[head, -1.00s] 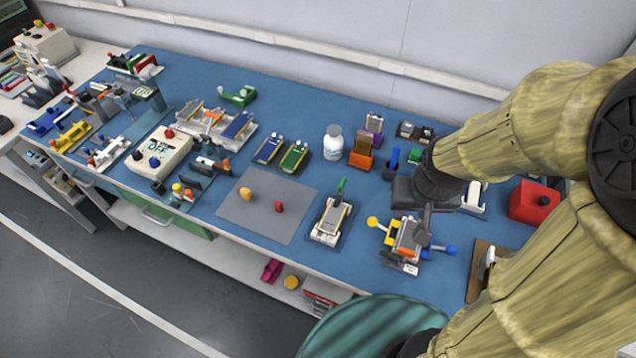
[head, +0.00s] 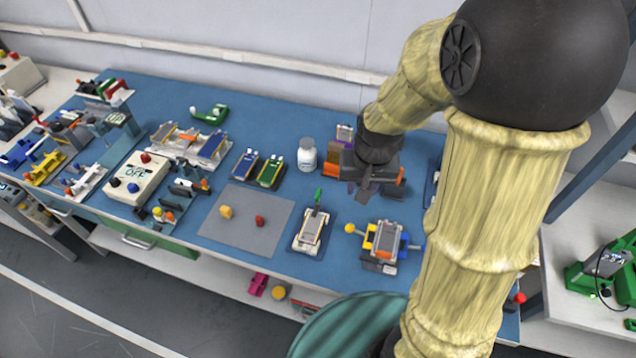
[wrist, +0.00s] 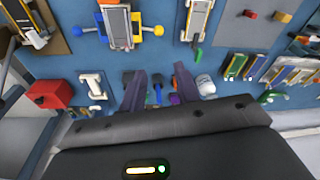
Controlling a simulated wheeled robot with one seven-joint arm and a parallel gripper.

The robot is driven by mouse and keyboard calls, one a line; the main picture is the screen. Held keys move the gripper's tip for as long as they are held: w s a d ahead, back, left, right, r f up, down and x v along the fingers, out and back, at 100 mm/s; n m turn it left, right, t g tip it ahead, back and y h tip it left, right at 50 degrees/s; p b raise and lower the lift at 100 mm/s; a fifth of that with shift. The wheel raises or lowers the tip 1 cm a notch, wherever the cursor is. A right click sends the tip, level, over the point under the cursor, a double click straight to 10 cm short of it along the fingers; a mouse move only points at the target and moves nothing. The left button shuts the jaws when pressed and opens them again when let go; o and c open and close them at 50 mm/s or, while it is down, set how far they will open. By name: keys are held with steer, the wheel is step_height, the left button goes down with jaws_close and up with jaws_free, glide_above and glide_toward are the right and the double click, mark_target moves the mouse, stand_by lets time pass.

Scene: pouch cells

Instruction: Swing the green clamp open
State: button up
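The green clamp lever (head: 318,196) stands up at the far end of a small white fixture (head: 309,238) with a grey plate on it. In the wrist view the green lever (wrist: 197,54) shows at the end of the white fixture (wrist: 197,17). My gripper (head: 365,186) is above the bench, to the right of the lever and apart from it. In the wrist view its two dark fingers (wrist: 159,76) are spread with nothing held between them.
A fixture with yellow and blue knobs (head: 384,243) stands right of the white fixture. A white bottle (head: 307,156) stands behind the lever. A grey mat (head: 243,238) with yellow and red pieces lies to the left. An orange holder (head: 331,160) is close to my gripper.

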step_height(320, 180, up, 2)
steer(key=m+g+p, duration=0.1)
steer(key=m+p, duration=0.1)
steer(key=p, duration=0.3)
glide_above(318, 193)
steer(key=s+d, duration=0.4)
steer(key=shift+m+g, duration=0.4)
steer(key=shift+m, duration=0.1)
steer(key=w+a+p, duration=0.1)
steer(key=w+a+f, duration=0.1)
steer(key=w+a+p, duration=0.1)
steer(key=w+a, duration=0.1)
steer(key=shift+f+p, duration=0.25)
steer(key=shift+p, duration=0.1)
step_height(318, 193, down, 17)
steer(key=p, duration=0.5)
steer(key=shift+f, duration=0.2)
jaws_close()
